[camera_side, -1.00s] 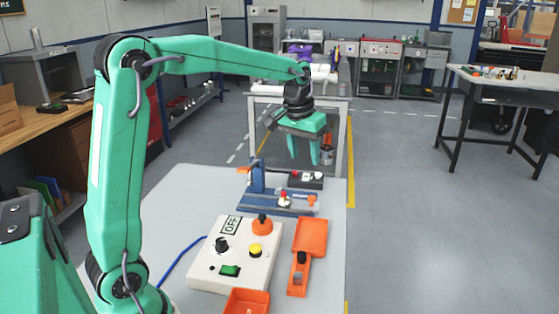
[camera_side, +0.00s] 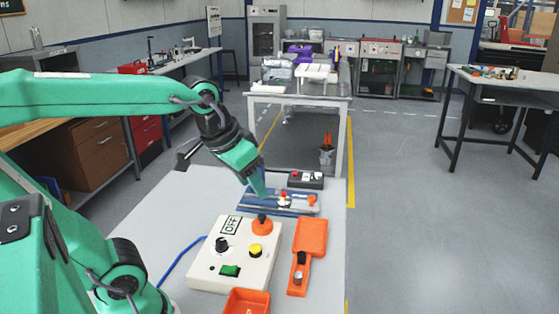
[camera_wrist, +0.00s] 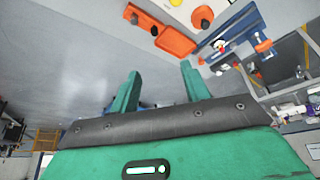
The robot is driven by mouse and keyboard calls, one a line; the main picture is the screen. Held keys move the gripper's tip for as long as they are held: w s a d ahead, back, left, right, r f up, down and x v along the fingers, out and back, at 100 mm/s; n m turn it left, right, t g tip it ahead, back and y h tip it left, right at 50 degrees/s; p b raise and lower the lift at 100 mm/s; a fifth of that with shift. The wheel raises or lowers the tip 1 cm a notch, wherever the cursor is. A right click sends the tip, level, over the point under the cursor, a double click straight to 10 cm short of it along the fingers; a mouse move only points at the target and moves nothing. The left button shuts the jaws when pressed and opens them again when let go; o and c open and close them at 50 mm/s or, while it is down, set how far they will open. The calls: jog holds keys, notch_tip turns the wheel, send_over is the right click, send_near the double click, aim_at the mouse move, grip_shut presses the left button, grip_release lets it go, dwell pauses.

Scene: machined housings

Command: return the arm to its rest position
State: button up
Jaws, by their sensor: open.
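My gripper (camera_side: 259,188) is green and tilted, pointing down and to the right in the side view. It appears in front of the left part of the blue fixture (camera_side: 295,209) and hides its upright post; I cannot tell the exact gap. In the wrist view the two fingers of my gripper (camera_wrist: 160,72) are spread apart with nothing held between them.
A white control box (camera_side: 205,265) with knobs and an OFF label stands on the grey table. Beside it are an orange holder (camera_side: 311,236) and an orange bin (camera_side: 246,301) at the front. A small black button box (camera_side: 316,181) lies behind the fixture. A blue cable runs left.

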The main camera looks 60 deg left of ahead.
jog(key=shift+m+t, duration=0.4)
jog(key=shift+s+d+f, duration=0.15)
jog(key=shift+s+f, duration=0.25)
jog(key=shift+s, duration=0.35)
jog(key=shift+s+d+f, duration=0.2)
jog(key=shift+s+f, duration=0.25)
jog(key=shift+s, duration=0.35)
jog(key=shift+s+d+f, duration=0.15)
jog(key=shift+s+f, duration=0.25)
jog(key=shift+s, duration=0.35)
